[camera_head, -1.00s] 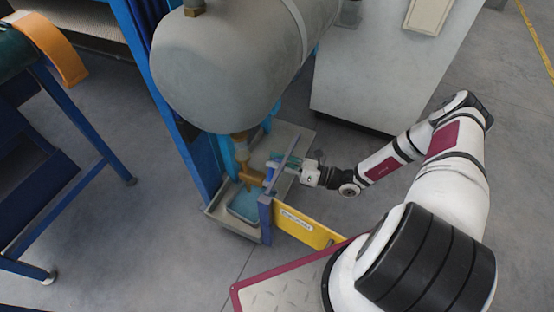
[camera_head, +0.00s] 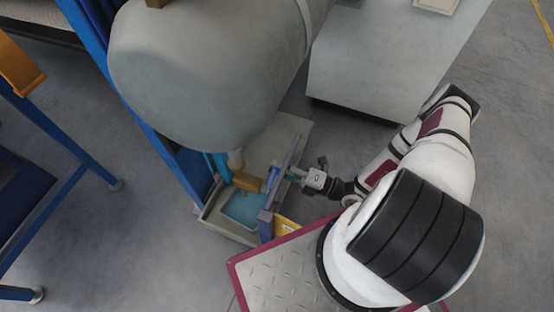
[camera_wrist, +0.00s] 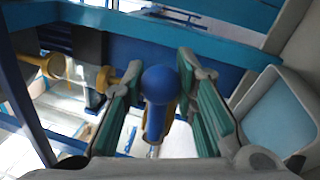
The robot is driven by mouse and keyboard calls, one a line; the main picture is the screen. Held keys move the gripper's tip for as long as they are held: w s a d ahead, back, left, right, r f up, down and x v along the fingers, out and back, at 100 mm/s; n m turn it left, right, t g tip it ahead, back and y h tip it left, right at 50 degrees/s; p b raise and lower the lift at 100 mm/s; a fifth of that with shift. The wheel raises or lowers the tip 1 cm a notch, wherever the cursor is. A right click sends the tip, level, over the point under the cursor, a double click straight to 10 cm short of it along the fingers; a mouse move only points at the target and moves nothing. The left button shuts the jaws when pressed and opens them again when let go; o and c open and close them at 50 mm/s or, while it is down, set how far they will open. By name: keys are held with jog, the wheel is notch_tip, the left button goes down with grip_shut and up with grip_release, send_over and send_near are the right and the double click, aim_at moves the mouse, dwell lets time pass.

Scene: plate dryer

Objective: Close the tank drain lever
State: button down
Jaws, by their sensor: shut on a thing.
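The blue drain lever (camera_head: 272,178) sits at the brass valve (camera_head: 247,182) below the grey tank (camera_head: 205,75). In the wrist view its round-ended blue handle (camera_wrist: 158,88) stands between the green-padded fingers of my gripper (camera_wrist: 164,112). My gripper (camera_head: 283,174) is shut on the lever in the head view, reaching in from the right. The exact contact between pads and handle is hard to see. A brass fitting (camera_wrist: 103,80) shows left of the handle in the wrist view.
A pan with blue liquid (camera_head: 243,208) stands under the valve on a grey base tray (camera_head: 213,218). A blue post and yellow panel (camera_head: 287,227) are close in front. A blue frame (camera_head: 135,110) rises at left, and a grey cabinet (camera_head: 375,65) stands behind my arm.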

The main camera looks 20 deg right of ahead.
jog(key=shift+f+m+b, duration=0.3)
jog(key=shift+f+m, duration=0.15)
jog(key=shift+m, duration=0.25)
jog(key=shift+f, duration=0.1)
jog(key=c, duration=1.2)
grip_release()
jog(key=shift+c, duration=0.2)
jog(key=shift+d, duration=0.1)
jog(key=v, duration=1.2)
jog(key=shift+s, duration=0.15)
